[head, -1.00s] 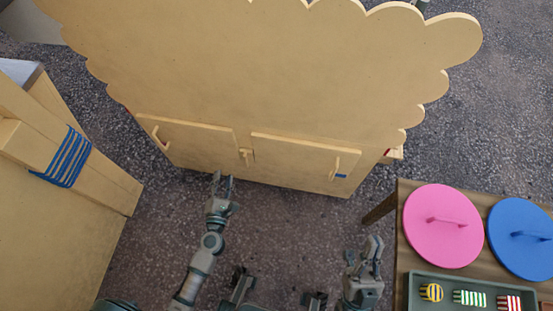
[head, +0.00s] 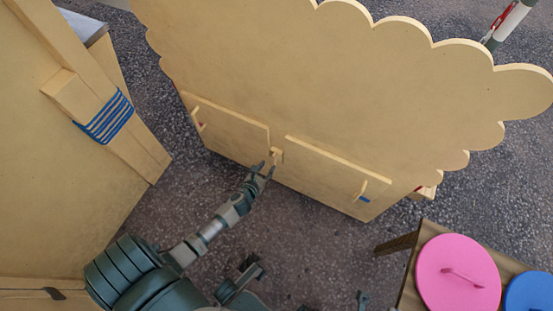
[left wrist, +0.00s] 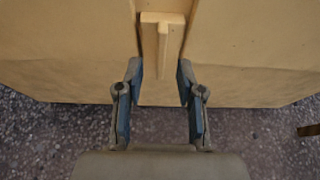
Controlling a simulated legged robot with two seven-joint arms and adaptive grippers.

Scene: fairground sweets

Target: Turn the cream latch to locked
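The cream latch (head: 277,154) sits on the front of the cream cabinet, in the strip between its two low doors. In the left wrist view the latch (left wrist: 163,42) is a small plate with a narrow bar that runs roughly upright in the picture. My left gripper (head: 266,169) is open just in front of the latch. In the left wrist view its two fingers (left wrist: 159,88) stand apart, one on each side of the bar's line, with no clear contact.
The left door (head: 230,128) and right door (head: 325,172) look shut; the right one has a handle above a blue mark. A cream structure with blue cord (head: 105,118) stands at left. A table with a pink lid (head: 457,275) and blue lid (head: 530,292) is at lower right.

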